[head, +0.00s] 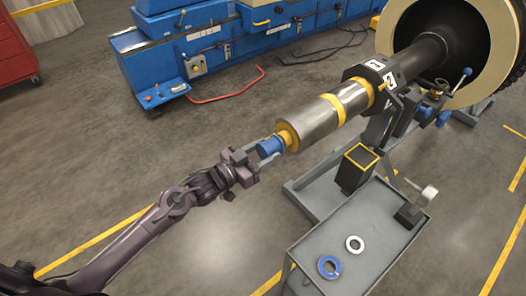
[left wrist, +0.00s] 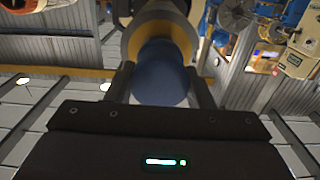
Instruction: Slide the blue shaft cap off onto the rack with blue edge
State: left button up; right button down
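The blue shaft cap (head: 269,147) sits on the near end of a horizontal metal shaft (head: 325,112) with yellow bands. My left gripper (head: 262,156) is at the cap, in line with the shaft. In the left wrist view, its fingers (left wrist: 161,84) lie along both sides of the cap (left wrist: 160,75), with no clear gap, and appear shut on it. A dark open-topped holder with a yellow edge (head: 358,169) stands below the shaft. Small blue-edged parts (head: 425,113) show behind the stand, partly hidden; I cannot tell whether they are the blue-edged rack. My right gripper is not in view.
A grey cart (head: 340,284) carries a blue ring (head: 329,267) and a white ring (head: 355,244). The stand's grey base (head: 305,187) is beside it. A large rotor drum (head: 492,20) is at the upper right. Blue machines (head: 165,62) line the back.

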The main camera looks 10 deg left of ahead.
aim_at(262, 152)
pick_arm(q)
jog(key=shift+c, duration=1.4)
jog(key=shift+r+p, duration=0.2)
jog(key=shift+p, duration=0.1)
jog(key=shift+s+a, duration=0.1)
jog(key=shift+p+v, duration=0.85)
jog(key=shift+v, duration=0.55)
jog(key=p+v, duration=0.2)
jog(key=v, duration=0.3)
jog(key=shift+f, duration=0.1)
